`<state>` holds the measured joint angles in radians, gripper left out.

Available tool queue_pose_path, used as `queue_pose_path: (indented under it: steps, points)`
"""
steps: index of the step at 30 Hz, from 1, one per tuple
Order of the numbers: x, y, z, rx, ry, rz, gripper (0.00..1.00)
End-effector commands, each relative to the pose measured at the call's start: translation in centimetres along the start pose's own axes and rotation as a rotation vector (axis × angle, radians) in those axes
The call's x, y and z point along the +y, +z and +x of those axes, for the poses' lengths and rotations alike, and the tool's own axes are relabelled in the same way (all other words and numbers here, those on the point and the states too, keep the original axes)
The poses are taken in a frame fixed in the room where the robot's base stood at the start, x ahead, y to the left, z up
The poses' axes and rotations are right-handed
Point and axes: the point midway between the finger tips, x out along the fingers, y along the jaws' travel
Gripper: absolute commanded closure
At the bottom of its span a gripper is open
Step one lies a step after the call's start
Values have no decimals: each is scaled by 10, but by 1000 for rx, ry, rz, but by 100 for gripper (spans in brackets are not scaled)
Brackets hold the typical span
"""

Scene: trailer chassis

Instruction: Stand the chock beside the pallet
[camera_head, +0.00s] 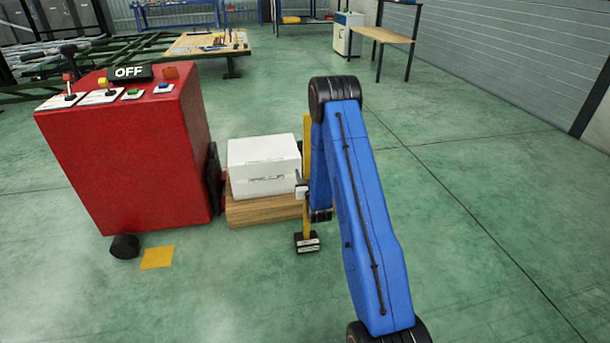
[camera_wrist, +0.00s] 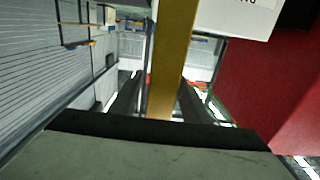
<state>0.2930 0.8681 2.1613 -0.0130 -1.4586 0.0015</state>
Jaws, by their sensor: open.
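The chock (camera_head: 307,243) is a black block with a tall yellow handle, upright on the green floor just right of the wooden pallet (camera_head: 262,211). A white box (camera_head: 264,167) sits on the pallet. My gripper (camera_head: 303,190) is at the handle, partly hidden by my blue arm. In the wrist view, the yellow handle (camera_wrist: 173,60) runs between the two dark fingers of my gripper (camera_wrist: 160,98), which are open around it. I cannot tell whether either finger touches it. The white box (camera_wrist: 235,15) also shows in the wrist view.
A red control cabinet (camera_head: 130,150) marked OFF stands left of the pallet. A yellow square (camera_head: 157,257) lies on the floor before it. A workbench (camera_head: 208,43) and a small table (camera_head: 385,34) stand behind. The floor to the right is clear.

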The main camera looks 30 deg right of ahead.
Motion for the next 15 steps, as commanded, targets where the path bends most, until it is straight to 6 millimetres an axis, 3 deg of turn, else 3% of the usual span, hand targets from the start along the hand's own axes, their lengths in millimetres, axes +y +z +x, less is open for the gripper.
queue_pose_path:
  steps: [5, 15]
  points:
    - [0, -2, -5, -1, 0, 0, 58]
    - [0, -2, -66, -3, 0, 0, 58]
